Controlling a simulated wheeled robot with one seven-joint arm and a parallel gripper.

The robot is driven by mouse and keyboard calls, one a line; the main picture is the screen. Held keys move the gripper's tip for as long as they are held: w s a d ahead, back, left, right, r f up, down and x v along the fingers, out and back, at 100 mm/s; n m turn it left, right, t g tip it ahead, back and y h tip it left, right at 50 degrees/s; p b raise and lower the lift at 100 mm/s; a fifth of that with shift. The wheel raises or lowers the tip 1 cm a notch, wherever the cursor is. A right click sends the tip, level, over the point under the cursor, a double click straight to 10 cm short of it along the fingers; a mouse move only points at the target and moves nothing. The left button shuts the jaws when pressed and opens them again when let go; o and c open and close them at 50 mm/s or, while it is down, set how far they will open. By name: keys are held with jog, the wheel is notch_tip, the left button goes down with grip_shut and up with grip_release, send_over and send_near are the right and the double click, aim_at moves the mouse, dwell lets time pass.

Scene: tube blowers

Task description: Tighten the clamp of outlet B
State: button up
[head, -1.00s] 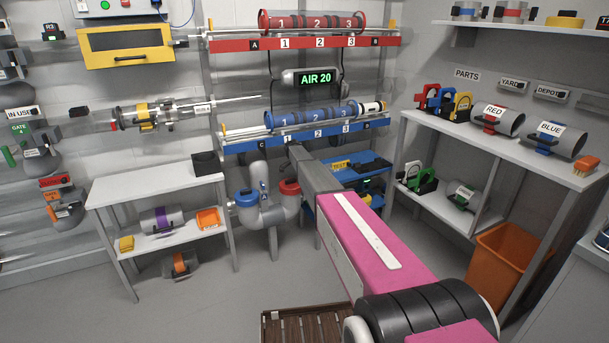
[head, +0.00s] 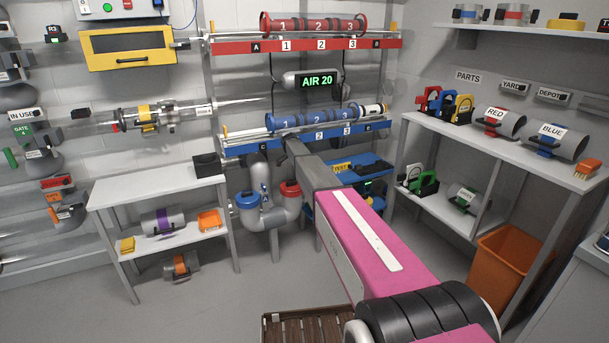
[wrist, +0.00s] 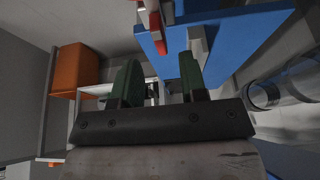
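In the head view the letter B (head: 376,43) marks the right end of the red ledge (head: 300,46). A red-ringed clear tube (head: 313,24) numbered 1, 2, 3 lies above that ledge. I cannot make out the clamp of outlet B in either view. My arm reaches forward to the front of the blue ledge (head: 262,143), where its end hides the number 1 label; the fingers are not discernible there. In the wrist view the two dark green fingers of my gripper (wrist: 160,78) stand apart with nothing seen held. A blue panel (wrist: 235,45) and a narrow red part (wrist: 157,32) lie beyond them.
A blue-ringed tube (head: 325,117) lies above the blue ledge. Grey pipes with blue and red collars (head: 290,188) stand below. A white bench (head: 160,188) is at left. White parts shelves (head: 500,150) and an orange bin (head: 500,260) are at right. Floor at left front is clear.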

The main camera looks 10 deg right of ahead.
jog(key=v, duration=0.5)
jog(key=shift+r, duration=0.25)
